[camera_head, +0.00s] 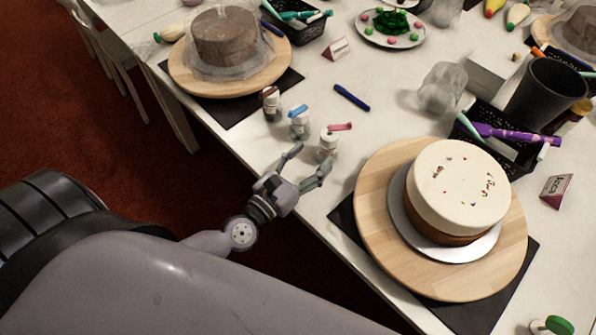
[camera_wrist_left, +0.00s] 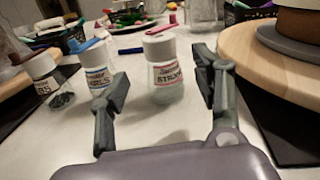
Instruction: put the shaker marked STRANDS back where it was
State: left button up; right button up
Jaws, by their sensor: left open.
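The STRANDS shaker (camera_head: 328,143) is a small white bottle with a pink lid, standing upright on the white table. In the left wrist view the STRANDS shaker (camera_wrist_left: 163,70) shows its label between my open fingers and a little beyond them. My left gripper (camera_head: 307,164) is open and empty, low over the table edge, just short of the shaker. It also shows in the left wrist view (camera_wrist_left: 163,92). A shaker with a blue lid (camera_head: 299,123) and one with a dark red lid (camera_head: 271,104) stand in a row to its left. My right gripper is not in view.
A wooden turntable (camera_head: 375,220) with a white-topped cake (camera_head: 460,187) stands close right of the shaker. Another turntable (camera_head: 190,82) with a wrapped brown cake stands at upper left. A blue pen (camera_head: 351,97) lies behind the shakers. A black basket (camera_head: 515,160) stands at right.

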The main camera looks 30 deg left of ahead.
pick_arm(q)
jog(key=shift+b+v, duration=0.45)
jog(key=shift+v, duration=1.8)
